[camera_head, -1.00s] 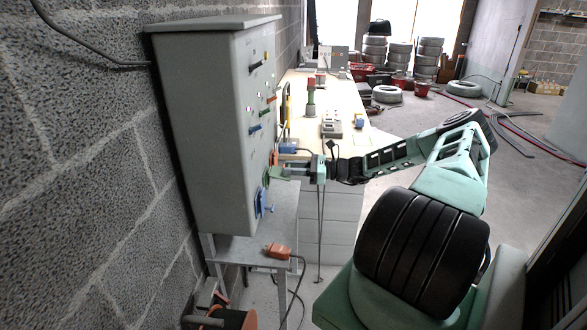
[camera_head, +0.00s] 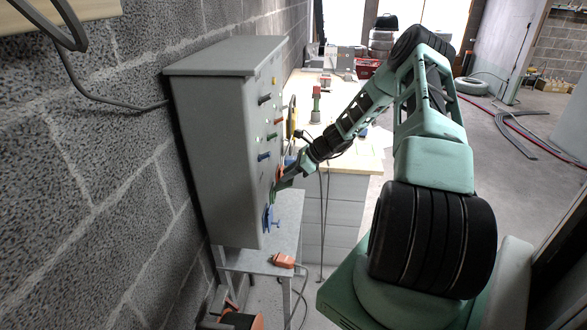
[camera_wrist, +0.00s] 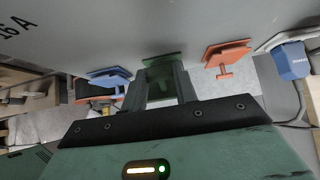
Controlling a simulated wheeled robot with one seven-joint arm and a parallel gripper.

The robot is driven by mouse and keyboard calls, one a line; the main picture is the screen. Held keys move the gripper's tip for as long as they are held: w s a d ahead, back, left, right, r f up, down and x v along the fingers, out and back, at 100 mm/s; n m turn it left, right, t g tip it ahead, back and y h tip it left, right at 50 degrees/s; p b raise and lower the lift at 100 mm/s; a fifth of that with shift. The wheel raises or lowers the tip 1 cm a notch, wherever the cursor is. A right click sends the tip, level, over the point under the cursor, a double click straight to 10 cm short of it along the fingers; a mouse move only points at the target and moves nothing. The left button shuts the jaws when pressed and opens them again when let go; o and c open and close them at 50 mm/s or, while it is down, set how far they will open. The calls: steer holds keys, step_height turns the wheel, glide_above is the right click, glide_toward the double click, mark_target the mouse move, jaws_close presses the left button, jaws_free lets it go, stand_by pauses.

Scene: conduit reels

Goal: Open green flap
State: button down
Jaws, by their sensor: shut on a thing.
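The grey box (camera_head: 215,150) on the wall carries a row of coloured flaps on its front. The green flap (camera_wrist: 160,63) is between the fingers of my gripper (camera_wrist: 161,82) in the wrist view, and the fingers are shut on it. In the head view my gripper (camera_head: 281,184) reaches down to the box's front at a slant, and the green flap is mostly hidden there. A blue flap (camera_wrist: 110,76) is to the left and an orange flap (camera_wrist: 226,54) to the right in the wrist view. I cannot tell how far the green flap is swung.
Several coloured switches (camera_head: 265,99) sit higher on the box's front. A grey stand (camera_head: 280,230) with an orange connector (camera_head: 284,260) is below. A workbench (camera_head: 355,155) with tools is behind. A blue plug (camera_wrist: 292,60) is at the wrist view's right. Open floor lies to the right.

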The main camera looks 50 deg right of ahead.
steer(key=shift+w+a+r+g+h+p, duration=0.4)
steer(key=shift+w+r+g+h+p, duration=0.25)
steer(key=shift+g+p, duration=0.35)
steer(key=shift+w+a+g+h+p, duration=0.3)
steer(key=shift+g+p, duration=0.2)
steer(key=shift+p, duration=0.35)
steer(key=shift+w, duration=0.1)
steer(key=c, duration=1.1)
jaws_free()
steer(key=shift+d, duration=0.1)
steer(key=b+v, duration=0.5)
steer(key=v, duration=1.2)
steer(key=shift+r, duration=0.15)
